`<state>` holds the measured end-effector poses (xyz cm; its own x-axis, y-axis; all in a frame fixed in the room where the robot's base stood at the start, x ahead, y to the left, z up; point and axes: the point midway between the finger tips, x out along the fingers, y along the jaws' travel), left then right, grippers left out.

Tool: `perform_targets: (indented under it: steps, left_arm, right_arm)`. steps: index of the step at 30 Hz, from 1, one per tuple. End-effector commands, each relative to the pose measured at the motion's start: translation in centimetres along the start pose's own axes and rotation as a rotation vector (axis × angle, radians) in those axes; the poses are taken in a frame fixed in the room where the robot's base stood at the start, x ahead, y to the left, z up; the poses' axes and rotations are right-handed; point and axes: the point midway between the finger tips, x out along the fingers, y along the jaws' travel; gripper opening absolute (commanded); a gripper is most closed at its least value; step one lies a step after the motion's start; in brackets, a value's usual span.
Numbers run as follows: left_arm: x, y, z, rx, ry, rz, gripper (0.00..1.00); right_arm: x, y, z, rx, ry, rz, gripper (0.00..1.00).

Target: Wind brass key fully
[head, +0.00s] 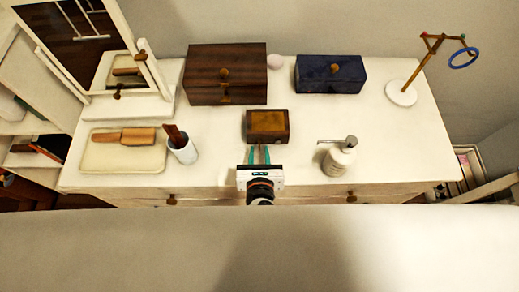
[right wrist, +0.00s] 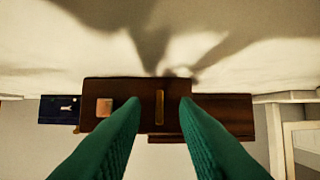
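A small dark brown box (head: 268,126) with a brass-coloured panel on top stands at the middle of the white dresser top. In the right wrist view the small box (right wrist: 130,90) shows an upright narrow brass piece (right wrist: 159,107), which looks like the key, and a copper-coloured square to its left. My right gripper (head: 259,150) is just in front of the box. Its teal fingers (right wrist: 160,103) are open, one on each side of the brass piece, with visible gaps; I cannot tell whether they touch the box. My left gripper is out of view.
A large brown box (head: 226,82) and a blue box (head: 330,78) stand behind. A ring stand (head: 402,93) is at far right.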

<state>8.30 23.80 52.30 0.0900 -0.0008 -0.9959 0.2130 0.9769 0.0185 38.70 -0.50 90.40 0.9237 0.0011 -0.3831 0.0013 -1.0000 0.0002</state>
Motion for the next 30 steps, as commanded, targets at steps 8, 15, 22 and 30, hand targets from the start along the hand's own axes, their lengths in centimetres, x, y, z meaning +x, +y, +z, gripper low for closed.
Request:
perform_targets:
  steps: [8,15,22,30]
  left_arm:
    - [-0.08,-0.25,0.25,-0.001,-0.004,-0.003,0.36]
    - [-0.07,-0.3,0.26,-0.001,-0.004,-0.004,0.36]
    - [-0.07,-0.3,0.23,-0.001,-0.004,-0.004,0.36]
    - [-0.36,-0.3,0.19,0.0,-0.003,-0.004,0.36]
  right_arm:
    - [0.95,0.01,0.0,0.0,0.0,0.0,0.27]
    - [0.91,0.02,0.02,0.0,-0.001,0.0,0.11]
    - [0.9,0.02,0.03,0.001,-0.001,0.0,0.0]
    - [0.87,0.09,-0.04,0.049,-0.001,-0.021,0.0]
